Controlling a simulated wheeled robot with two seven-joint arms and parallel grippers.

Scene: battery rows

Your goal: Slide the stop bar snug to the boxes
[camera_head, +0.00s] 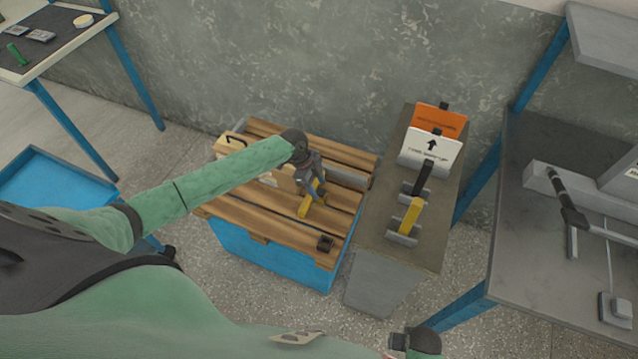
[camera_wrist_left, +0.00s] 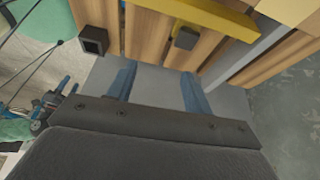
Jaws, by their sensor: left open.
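The yellow stop bar (camera_head: 305,208) lies across the wooden slats of a pallet, partly hidden by my left gripper. In the left wrist view the yellow bar (camera_wrist_left: 225,20) crosses the top, with a dark knob (camera_wrist_left: 186,38) at its near side. Pale boxes (camera_head: 284,179) stand to the left of the bar, partly behind my arm. A pale box corner (camera_wrist_left: 285,9) shows beyond the bar in the wrist view. My left gripper (camera_head: 313,186) is over the pallet by the bar. Its fingers (camera_wrist_left: 158,88) are apart and empty, short of the knob. My right gripper (camera_head: 400,341) shows only partly at the bottom edge.
The pallet (camera_head: 255,207) sits on a blue base. A grey rail (camera_head: 346,178) runs along it, and a dark square socket (camera_head: 325,243) is near its front corner. To the right, a grey stand (camera_head: 428,250) holds signs and black and yellow handled pieces.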

